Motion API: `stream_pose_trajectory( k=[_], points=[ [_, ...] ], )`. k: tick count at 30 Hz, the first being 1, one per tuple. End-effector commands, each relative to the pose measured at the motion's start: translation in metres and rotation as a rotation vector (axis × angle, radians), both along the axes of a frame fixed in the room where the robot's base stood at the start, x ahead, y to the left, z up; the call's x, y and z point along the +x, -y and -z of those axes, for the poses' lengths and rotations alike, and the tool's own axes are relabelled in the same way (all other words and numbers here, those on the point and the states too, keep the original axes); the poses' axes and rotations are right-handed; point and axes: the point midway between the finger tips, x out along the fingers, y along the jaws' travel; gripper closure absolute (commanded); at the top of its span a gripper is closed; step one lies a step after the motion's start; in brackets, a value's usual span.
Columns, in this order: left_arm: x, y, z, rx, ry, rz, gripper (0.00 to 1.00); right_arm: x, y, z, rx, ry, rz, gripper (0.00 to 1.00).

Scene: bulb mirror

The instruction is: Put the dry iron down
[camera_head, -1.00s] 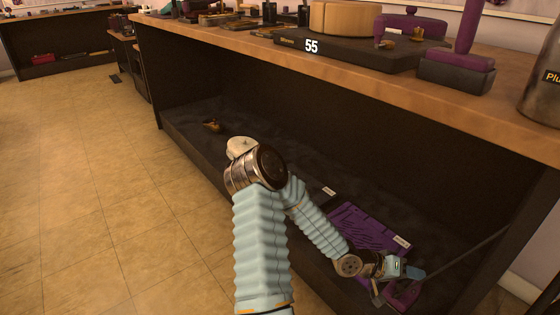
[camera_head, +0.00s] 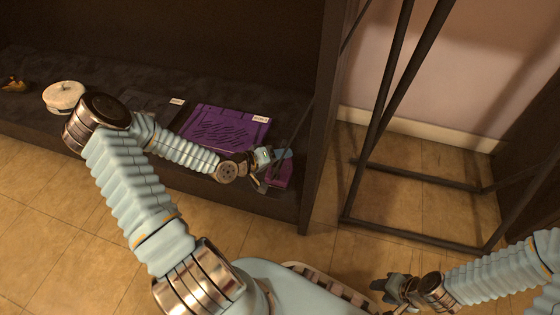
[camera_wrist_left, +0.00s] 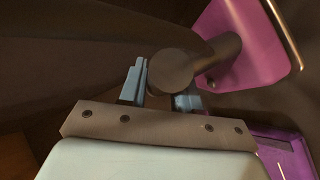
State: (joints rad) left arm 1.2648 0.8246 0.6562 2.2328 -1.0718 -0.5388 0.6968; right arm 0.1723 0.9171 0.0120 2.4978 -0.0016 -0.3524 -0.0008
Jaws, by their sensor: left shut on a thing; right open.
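The dry iron (camera_head: 283,176) shows as a small purple piece at the right end of the low dark shelf, partly hidden by my left gripper (camera_head: 270,158). In the left wrist view the iron's magenta body (camera_wrist_left: 243,42) is at the upper right, and its dark round handle (camera_wrist_left: 176,69) lies between the fingers of my left gripper (camera_wrist_left: 160,98), which is shut on it. Whether the iron touches the shelf I cannot tell. My right gripper (camera_head: 392,288) is open and empty, low over the floor at the lower right.
A purple slotted panel (camera_head: 225,132) with a label lies on the shelf (camera_head: 30,70) just left of the iron. Further left are a dark flat item (camera_head: 152,106), a pale round object (camera_head: 64,96) and a small brown one (camera_head: 13,84). The unit's side panel (camera_head: 318,120) and a black metal frame (camera_head: 385,100) stand to the right.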

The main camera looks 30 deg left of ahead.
Motion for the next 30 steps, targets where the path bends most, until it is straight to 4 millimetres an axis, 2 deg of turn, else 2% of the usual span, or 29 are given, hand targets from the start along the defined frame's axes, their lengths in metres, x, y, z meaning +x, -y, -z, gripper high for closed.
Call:
stream_pose_trajectory(
  k=[1,3,12,13,18,26,30],
  points=[
    [0.000,0.001,0.010,-0.002,0.002,0.001,1.00,0.000,0.000,0.006,0.000,0.001,0.000,0.57],
    [0.000,0.001,0.017,-0.001,0.001,0.001,1.00,0.000,0.000,0.008,0.000,0.001,0.000,0.57],
    [0.000,0.000,0.018,0.000,0.002,0.001,1.00,0.000,0.000,0.007,0.000,0.002,0.001,0.57],
    [0.000,0.000,0.019,0.000,-0.001,0.000,0.65,0.000,0.000,0.007,0.000,0.002,0.001,0.57],
    [0.000,0.000,0.018,0.000,-0.001,0.000,0.42,0.000,0.000,0.007,0.000,0.002,0.001,0.57],
    [0.000,0.000,0.017,0.001,-0.001,0.001,0.42,0.000,0.000,0.006,0.000,0.002,0.001,0.57],
    [-0.011,-0.006,0.010,0.002,-0.002,-0.002,0.42,0.000,0.000,0.000,0.000,0.001,0.000,0.57]
  ],
)
